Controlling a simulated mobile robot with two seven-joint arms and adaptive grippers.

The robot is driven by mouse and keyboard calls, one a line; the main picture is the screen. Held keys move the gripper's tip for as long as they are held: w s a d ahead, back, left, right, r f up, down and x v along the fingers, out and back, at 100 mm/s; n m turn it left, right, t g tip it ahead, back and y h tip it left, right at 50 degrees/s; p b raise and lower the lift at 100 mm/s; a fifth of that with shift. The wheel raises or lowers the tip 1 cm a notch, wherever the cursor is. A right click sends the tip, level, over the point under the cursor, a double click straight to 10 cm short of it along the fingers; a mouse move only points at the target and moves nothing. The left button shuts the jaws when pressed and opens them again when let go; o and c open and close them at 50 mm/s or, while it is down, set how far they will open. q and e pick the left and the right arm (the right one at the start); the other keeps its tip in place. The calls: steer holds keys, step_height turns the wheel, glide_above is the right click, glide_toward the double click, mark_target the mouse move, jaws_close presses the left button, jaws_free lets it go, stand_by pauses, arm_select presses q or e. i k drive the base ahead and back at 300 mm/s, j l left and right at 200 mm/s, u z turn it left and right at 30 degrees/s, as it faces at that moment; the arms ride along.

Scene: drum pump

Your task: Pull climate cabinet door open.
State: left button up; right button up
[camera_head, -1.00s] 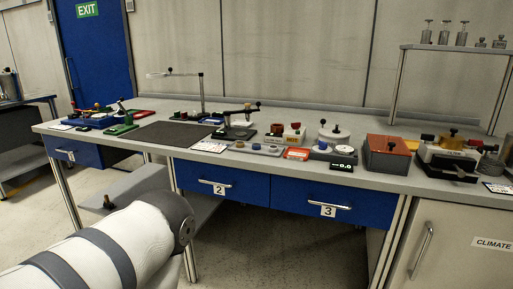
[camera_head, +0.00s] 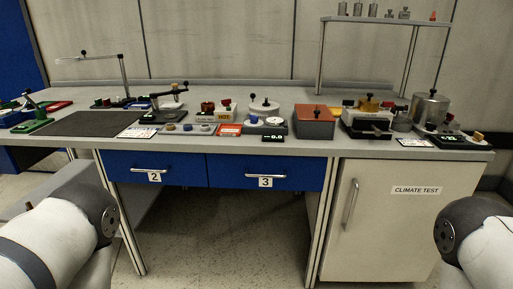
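The climate cabinet (camera_head: 385,245) stands under the right end of the workbench. Its pale door is labelled "CLIMATE TEST" (camera_head: 416,190) and looks shut. A vertical metal bar handle (camera_head: 350,204) is on the door's left side. Parts of both my arms show at the lower left and lower right edges. Neither gripper is in the picture, and neither arm touches the cabinet. My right arm overlaps the view just right of the door.
The workbench (camera_head: 480,154) carries several instruments, a dark mat (camera_head: 72,123) and a raised shelf (camera_head: 385,20). Blue drawers 2 (camera_head: 180,170) and 3 (camera_head: 230,173) are shut. The floor (camera_head: 235,250) left of the cabinet looks clear.

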mark_target(386, 211)
steer(key=i+l+z, duration=0.15)
steer(key=z, duration=0.25)
steer(key=i+z, duration=0.2)
steer(key=z, duration=0.15)
steer(key=i+z, duration=0.2)
steer(key=z, duration=0.2)
